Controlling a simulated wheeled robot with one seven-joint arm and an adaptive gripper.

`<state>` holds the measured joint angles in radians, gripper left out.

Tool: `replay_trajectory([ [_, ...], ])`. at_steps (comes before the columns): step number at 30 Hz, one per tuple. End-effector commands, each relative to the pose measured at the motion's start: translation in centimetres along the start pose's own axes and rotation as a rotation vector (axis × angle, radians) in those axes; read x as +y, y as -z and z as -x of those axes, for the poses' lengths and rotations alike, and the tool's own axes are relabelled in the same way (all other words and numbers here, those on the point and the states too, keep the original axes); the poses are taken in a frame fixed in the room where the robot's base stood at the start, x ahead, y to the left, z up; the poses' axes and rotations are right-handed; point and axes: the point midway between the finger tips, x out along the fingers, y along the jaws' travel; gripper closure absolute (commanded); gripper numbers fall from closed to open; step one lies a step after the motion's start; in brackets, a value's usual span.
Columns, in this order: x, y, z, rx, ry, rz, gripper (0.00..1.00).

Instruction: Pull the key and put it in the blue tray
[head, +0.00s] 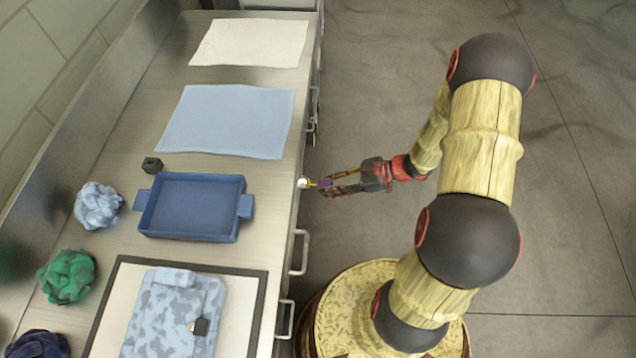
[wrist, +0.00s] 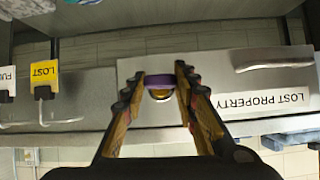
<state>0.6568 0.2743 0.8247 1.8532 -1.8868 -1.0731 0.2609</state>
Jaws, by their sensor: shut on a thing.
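My gripper (head: 331,187) is at the counter's front edge, just right of it in the head view. Its fingers are shut on a small purple piece, which I take to be the key (head: 325,183); in the wrist view the key (wrist: 158,80) spans the two fingertips, with a round gold part beside it. A small white round thing (head: 303,183) shows at the counter edge beyond the fingertips. I cannot tell whether the key is still in a lock. The blue tray (head: 190,236) stands on the counter left of my gripper, empty, with a handle on each side.
A patterned blue-grey bag (head: 165,310) lies on a dark-framed board below the tray. Crumpled cloths (head: 68,276) and a small dark block (head: 152,164) lie leftward. Flat blue (head: 230,120) and white (head: 250,42) sheets lie farther up. Drawer handles (head: 300,252) stick out along the front.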

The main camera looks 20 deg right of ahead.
Motion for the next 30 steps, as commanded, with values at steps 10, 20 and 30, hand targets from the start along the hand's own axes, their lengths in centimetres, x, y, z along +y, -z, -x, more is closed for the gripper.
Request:
replay_trajectory([
  [10, 0.0, -0.6, 1.1, 0.001, -0.001, 0.000, 0.99],
  [20, 0.1, -1.2, 2.1, 0.000, -0.001, 0.000, 0.99],
  [30, 0.1, -1.9, 3.2, 0.000, -0.001, -0.001, 0.99],
])
